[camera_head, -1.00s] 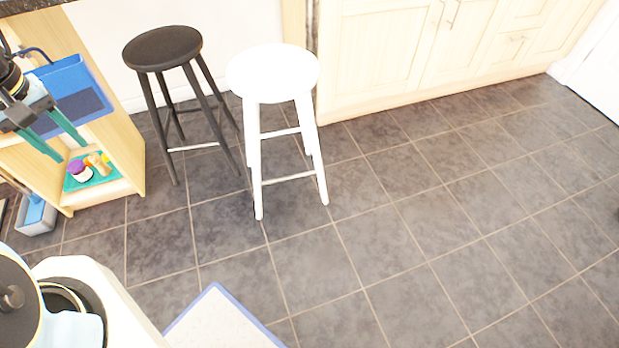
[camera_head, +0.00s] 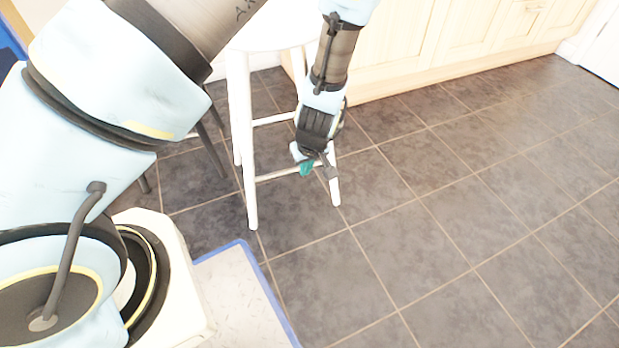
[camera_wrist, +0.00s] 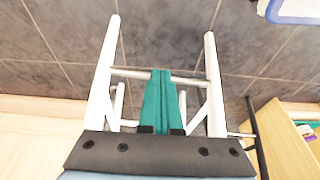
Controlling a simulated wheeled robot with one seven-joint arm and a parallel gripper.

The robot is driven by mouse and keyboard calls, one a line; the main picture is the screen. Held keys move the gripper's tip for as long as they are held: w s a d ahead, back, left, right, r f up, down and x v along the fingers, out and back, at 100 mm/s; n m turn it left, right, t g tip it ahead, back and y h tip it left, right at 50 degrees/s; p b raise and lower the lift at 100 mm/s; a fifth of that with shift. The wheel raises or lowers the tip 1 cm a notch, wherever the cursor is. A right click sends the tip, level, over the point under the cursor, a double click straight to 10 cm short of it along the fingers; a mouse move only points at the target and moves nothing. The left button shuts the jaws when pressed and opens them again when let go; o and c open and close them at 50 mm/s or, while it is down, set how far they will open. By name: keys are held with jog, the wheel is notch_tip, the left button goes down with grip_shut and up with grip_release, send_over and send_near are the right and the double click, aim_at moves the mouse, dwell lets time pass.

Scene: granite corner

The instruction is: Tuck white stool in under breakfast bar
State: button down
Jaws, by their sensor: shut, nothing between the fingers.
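In the wrist view the green fingers (camera_wrist: 161,78) are pressed together and empty. They lie between two white legs (camera_wrist: 105,70) and overlap the rung (camera_wrist: 190,79) in the picture; I cannot tell whether they touch it.
Dark legs of a black stool (camera_head: 212,150) show behind the white stool, at left. Cream cabinets (camera_head: 430,45) line the back. The tiled floor at right is clear.

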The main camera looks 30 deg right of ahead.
jog(key=w+d+f+b, duration=0.1)
jog(key=w+f+b, duration=0.3)
jog(key=f, duration=0.5)
jog(key=shift+w+d+f+b, duration=0.15)
jog(key=shift+w+f+b, duration=0.2)
jog(key=shift+w, duration=0.95)
